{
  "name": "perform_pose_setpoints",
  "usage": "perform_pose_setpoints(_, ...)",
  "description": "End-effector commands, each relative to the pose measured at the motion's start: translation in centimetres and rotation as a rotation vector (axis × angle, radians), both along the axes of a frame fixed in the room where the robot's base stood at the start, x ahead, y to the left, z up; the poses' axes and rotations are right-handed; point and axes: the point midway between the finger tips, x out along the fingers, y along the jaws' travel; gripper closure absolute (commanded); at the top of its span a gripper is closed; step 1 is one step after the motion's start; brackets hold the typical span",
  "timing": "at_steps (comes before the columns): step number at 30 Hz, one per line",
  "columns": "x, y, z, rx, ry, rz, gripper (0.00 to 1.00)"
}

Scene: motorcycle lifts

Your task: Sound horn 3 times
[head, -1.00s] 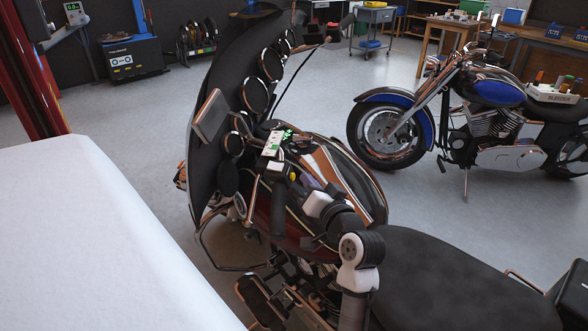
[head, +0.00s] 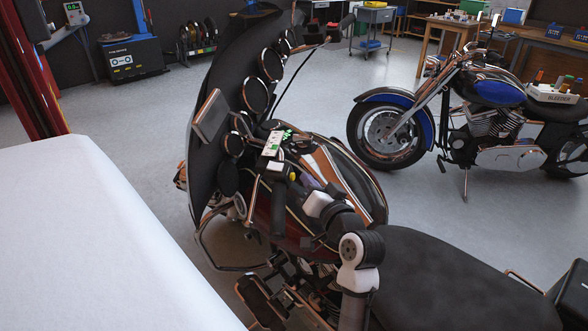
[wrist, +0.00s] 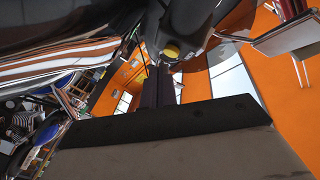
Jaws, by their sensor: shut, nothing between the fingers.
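The motorcycle in front of me has a dark fairing with round gauges. A small yellow round button (wrist: 171,50) shows in the wrist view, on a dark housing at the handlebar. In the head view a yellow spot (head: 292,176) shows beside the left handlebar grip (head: 278,207). My gripper (wrist: 161,68) is shut and empty, its dark fingers pointing towards the yellow button. The fingertips are close to it; I cannot tell whether they touch. In the head view my arm hides much of the handlebar there. No label on the button is readable.
The seat (head: 440,275) lies to the right. A white surface (head: 90,240) fills the lower left. A blue motorcycle (head: 480,110) stands behind, with open floor between.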

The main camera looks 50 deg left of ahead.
Motion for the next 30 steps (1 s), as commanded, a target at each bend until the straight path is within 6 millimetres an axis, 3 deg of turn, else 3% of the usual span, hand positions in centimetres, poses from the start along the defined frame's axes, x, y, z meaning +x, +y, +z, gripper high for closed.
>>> perform_pose_setpoints(30,-0.37,0.78,-0.12,0.0,0.0,0.0,1.0)
